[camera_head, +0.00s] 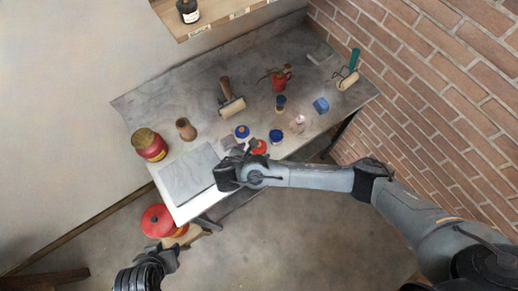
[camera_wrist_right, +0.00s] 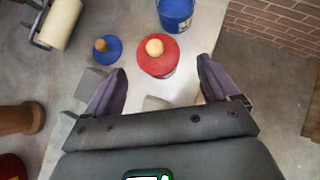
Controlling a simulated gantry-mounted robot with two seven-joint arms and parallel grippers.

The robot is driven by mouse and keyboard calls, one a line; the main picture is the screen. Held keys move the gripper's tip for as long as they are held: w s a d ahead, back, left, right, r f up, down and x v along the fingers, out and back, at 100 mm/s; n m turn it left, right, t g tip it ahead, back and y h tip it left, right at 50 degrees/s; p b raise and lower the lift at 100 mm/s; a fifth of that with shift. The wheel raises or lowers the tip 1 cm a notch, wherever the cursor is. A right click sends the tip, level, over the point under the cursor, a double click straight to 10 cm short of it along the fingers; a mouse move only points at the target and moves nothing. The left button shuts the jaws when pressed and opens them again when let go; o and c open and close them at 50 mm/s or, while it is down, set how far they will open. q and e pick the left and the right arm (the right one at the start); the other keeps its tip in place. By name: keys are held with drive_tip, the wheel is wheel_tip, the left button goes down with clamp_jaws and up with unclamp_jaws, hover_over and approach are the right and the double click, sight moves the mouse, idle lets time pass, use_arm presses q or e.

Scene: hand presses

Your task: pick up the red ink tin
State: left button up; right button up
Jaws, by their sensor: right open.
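The red ink tin (camera_head: 260,147) stands on the table near its front edge, partly hidden behind my right gripper in the head view. In the right wrist view the tin (camera_wrist_right: 158,62) shows a red lid with a pale round knob. My right gripper (camera_head: 236,153) is open and empty over the table's front part. In the right wrist view the tin is beyond the fingertips, roughly centred between the two fingers (camera_wrist_right: 155,85), not gripped. My left gripper (camera_head: 165,258) is low at the bottom left, off the table; its jaws are unclear.
Close to the tin stand a blue-lidded tin (camera_head: 242,131) and a blue tin (camera_head: 276,136). A roller (camera_head: 232,106), a wooden piece (camera_head: 185,129), a large red jar (camera_head: 150,147) and a grey slab (camera_head: 188,174) share the table (camera_head: 150,105). A brick wall (camera_head: 440,90) bounds the right.

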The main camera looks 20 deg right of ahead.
sight(258, 148)
drive_tip(key=shift+x, duration=3.15)
drive_tip(key=shift+r, duration=0.1)
drive_tip(key=c, duration=1.3)
